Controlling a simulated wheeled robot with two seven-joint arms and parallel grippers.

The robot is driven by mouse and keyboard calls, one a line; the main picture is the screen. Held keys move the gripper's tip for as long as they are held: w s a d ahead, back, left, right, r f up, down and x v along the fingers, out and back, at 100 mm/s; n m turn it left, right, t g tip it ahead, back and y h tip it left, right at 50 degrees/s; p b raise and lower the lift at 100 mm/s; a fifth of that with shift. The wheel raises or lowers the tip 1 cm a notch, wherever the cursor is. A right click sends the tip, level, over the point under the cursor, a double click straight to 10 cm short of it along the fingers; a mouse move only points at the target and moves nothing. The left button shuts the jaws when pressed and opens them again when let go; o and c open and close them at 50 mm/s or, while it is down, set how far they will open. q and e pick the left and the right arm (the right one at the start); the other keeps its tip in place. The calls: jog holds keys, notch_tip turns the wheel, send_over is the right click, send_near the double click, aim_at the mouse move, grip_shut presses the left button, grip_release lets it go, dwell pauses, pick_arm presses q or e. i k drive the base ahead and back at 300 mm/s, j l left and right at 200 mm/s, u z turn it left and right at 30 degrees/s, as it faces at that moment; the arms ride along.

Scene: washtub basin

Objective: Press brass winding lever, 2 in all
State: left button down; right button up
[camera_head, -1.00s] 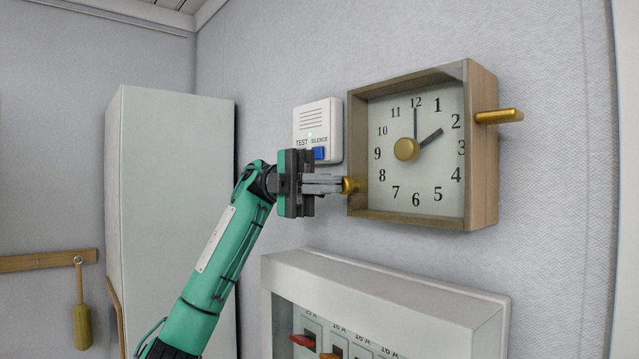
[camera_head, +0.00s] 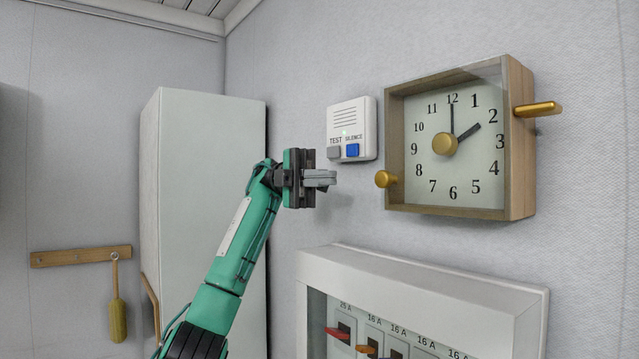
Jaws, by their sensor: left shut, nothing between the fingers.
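A wooden-cased clock (camera_head: 455,185) hangs on the wall at the right. A brass lever (camera_head: 537,109) sticks out from its right side, pointing right and slightly up. A round brass knob (camera_head: 386,179) sits at its lower left edge, and a larger brass knob (camera_head: 445,144) is at the dial's centre. The hands show about two o'clock. My left gripper (camera_head: 333,180) is shut and empty, left of the clock, with a clear gap to the lower-left knob. My right gripper is not in view.
A white alarm box (camera_head: 366,116) with a grey and a blue button is on the wall above my gripper. A breaker panel (camera_head: 430,278) juts out below the clock. A tall white cabinet (camera_head: 200,190) stands at the left, beside a peg rail (camera_head: 70,256) with a hanging brush.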

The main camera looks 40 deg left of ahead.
aim_at(548, 108)
jog(key=k, duration=1.5)
